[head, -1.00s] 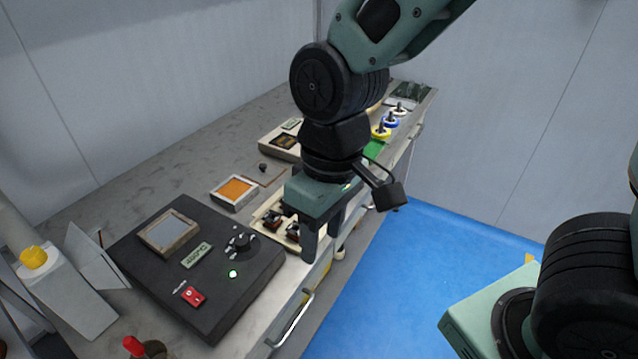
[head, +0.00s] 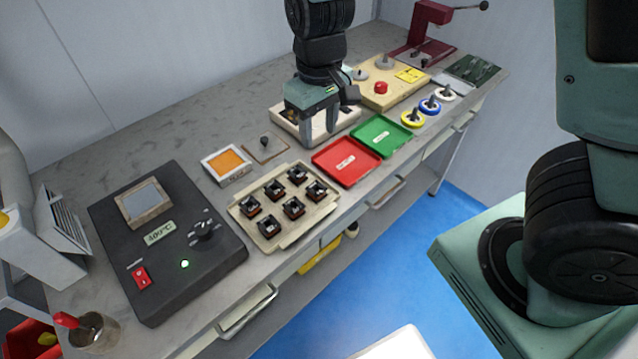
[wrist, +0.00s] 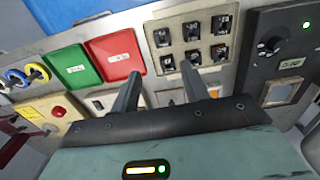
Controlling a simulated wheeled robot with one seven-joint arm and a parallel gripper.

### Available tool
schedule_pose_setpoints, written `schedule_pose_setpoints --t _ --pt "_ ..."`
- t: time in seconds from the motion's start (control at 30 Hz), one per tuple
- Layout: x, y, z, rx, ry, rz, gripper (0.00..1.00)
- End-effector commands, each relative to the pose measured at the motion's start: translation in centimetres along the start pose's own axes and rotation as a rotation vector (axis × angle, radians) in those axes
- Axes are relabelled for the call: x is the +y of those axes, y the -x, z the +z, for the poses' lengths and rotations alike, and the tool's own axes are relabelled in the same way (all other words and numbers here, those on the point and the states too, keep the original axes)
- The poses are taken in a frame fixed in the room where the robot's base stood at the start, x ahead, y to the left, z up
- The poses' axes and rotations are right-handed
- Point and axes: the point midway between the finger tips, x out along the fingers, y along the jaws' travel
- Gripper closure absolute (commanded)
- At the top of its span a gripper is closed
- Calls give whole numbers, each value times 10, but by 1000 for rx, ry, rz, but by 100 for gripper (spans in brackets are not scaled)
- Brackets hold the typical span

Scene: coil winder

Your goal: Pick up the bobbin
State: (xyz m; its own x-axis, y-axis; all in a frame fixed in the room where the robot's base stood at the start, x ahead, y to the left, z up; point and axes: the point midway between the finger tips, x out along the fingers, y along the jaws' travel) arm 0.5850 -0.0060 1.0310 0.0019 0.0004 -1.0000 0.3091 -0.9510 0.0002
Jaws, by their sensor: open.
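Several dark, square bobbins with orange-brown sides (head: 270,224) stand in a cream tray (head: 245,232) near the middle of the bench in the head view. They also show in the wrist view as dark bobbins (wrist: 193,58) in the pale tray (wrist: 150,38), beyond my fingertips. My gripper (head: 318,128) is over a cream box-like device (head: 285,125) farther along the bench, behind and right of the bobbin tray. In the wrist view my gripper (wrist: 160,80) has its two fingers apart with nothing between them.
A red tray (head: 335,175) and a green tray (head: 385,150) lie right of the bobbins. A black station with a lit display (head: 225,262) stands left. An orange-topped box (head: 227,163) sits behind. Coloured spools (head: 430,107) and a dark red press (head: 425,25) stand at the far end.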

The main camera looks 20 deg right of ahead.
Motion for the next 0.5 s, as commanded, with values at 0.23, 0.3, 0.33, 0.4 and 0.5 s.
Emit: schedule_pose_setpoints --t 0.23,0.3,0.33,0.4,0.5 --pt "0 -48 2 -8 -3 1 55" --pt "0 -63 2 -8 -3 0 55" --pt "0 -69 2 -7 -2 1 55" --pt "0 -83 2 -7 -1 0 55" --pt "0 -100 2 -7 -3 0 55"
